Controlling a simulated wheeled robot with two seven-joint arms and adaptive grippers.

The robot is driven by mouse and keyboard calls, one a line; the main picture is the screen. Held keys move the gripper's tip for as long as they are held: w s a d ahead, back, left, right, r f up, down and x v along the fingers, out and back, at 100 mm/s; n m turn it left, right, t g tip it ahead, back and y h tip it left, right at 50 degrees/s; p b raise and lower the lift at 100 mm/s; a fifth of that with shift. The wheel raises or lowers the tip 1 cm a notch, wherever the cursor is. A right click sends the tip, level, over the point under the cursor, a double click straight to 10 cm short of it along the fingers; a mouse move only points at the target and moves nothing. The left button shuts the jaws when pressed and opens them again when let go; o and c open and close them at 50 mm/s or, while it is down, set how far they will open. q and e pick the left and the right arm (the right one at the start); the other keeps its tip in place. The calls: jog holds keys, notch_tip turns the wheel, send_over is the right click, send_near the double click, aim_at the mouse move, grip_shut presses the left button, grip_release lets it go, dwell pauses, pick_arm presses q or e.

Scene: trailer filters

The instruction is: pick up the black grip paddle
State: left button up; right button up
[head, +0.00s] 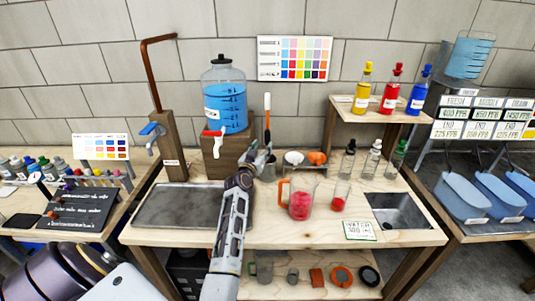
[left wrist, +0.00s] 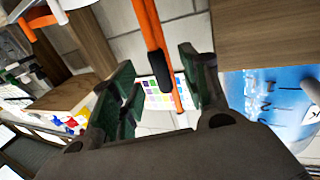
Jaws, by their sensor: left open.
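The paddle stands upright in the head view, with a white top (head: 267,101), an orange shaft (head: 267,119) and a black grip (head: 267,137). Its lower end is near a dark grey cup (head: 269,170); the gripper partly hides this area. In the left wrist view the black grip (left wrist: 160,71) and orange shaft show between the fingers, apart from both pads. My left gripper (head: 262,157) is open at the paddle; its green-padded fingers also show in the left wrist view (left wrist: 160,85). My right gripper is not in view.
A jar of blue liquid (head: 226,103) with a white tap sits on a wooden block (head: 227,158) close left of the paddle. A white scoop stand (head: 303,162) is to the right. A pitcher of red liquid (head: 301,203) stands in front. A colour chart (head: 295,58) hangs behind.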

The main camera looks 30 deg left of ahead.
aim_at(267, 142)
pick_arm(q)
jog(key=shift+w, duration=0.15)
jog(key=shift+x, duration=1.45)
jog(key=shift+p+x, duration=0.3)
jog(key=shift+x, duration=0.7)
jog(key=shift+d, duration=0.1)
grip_shut()
jog(key=shift+d+r, duration=0.1)
jog(key=shift+r, duration=0.05)
